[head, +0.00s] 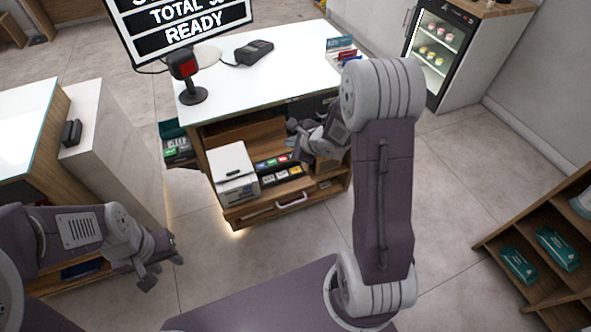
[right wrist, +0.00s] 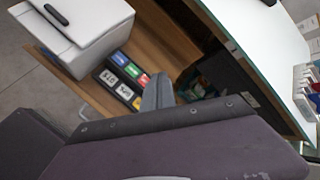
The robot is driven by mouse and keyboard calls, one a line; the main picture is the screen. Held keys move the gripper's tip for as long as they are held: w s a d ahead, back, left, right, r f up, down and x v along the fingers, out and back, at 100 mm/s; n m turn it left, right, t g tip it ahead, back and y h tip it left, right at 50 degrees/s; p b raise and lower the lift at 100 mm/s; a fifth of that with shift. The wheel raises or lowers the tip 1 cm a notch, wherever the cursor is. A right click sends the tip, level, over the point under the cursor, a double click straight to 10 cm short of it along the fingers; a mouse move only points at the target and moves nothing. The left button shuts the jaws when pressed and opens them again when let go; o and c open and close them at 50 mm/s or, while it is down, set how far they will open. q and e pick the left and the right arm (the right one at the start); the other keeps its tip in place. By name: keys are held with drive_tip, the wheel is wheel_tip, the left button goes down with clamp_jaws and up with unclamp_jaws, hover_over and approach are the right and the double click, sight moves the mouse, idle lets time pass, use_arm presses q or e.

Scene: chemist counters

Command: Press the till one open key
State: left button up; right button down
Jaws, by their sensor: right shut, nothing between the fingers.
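A dark key panel (head: 262,172) sits on the open shelf under the white-topped counter. In the right wrist view it has a row of blue (right wrist: 120,58), green (right wrist: 133,68) and red (right wrist: 144,79) keys, beside white keys (right wrist: 108,76) and a yellow key. The labels are too small to read. My right gripper (head: 297,142) reaches in under the counter top, just right of the panel. Its shut, empty fingers (right wrist: 157,92) show beside the keys; I cannot tell whether they touch. My left gripper (head: 162,262) is open and empty, low on the left, away from the counter.
A white printer (head: 234,174) stands left of the panel. The counter top (head: 285,75) overhangs the shelf. A display (head: 180,28), red-faced scanner (head: 185,70) and card terminal (head: 255,52) are on top. A drawer with a pale handle (head: 277,206) is below the shelf.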

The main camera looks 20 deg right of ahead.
sight(296, 170)
drive_tip(key=shift+s+d+f+m, duration=0.3)
drive_tip(key=shift+s+d+f, duration=0.2)
drive_tip(key=shift+d+f, duration=0.3)
drive_tip(key=shift+d, duration=0.15)
drive_tip(key=shift+f, duration=4.35)
drive_tip(key=shift+f, duration=0.15)
drive_tip(key=shift+f, duration=0.25)
